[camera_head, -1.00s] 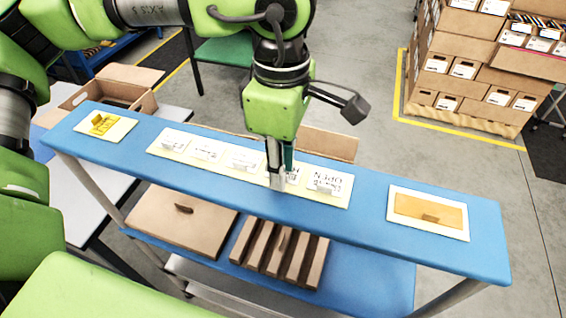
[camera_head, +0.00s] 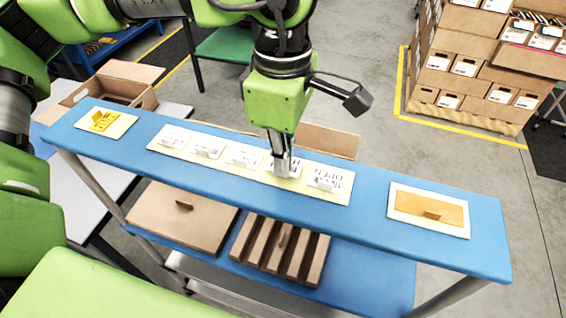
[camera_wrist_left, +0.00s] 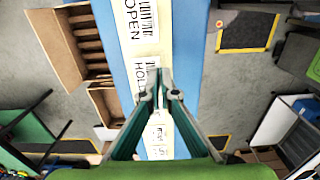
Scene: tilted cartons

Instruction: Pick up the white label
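Several white labels lie in a row on a pale yellow strip (camera_head: 214,165) on the blue shelf top. The white label (camera_head: 297,166) second from the right is partly hidden by my left gripper (camera_head: 283,172). In the left wrist view this label (camera_wrist_left: 146,76) reads "HOLD", and the label beyond it (camera_wrist_left: 138,24) reads "OPEN". My left gripper (camera_wrist_left: 160,74) points down, its fingertips close together at the label's near edge. They appear shut on its small tab, which they hide. I cannot tell whether the label is lifted. My right gripper is out of view.
The blue shelf (camera_head: 370,180) also bears a yellow card on white (camera_head: 105,122) at the left and an orange one (camera_head: 430,208) at the right. Cardboard pieces (camera_head: 180,215) lie on the lower shelf. Stacked cartons (camera_head: 465,80) stand at the back right.

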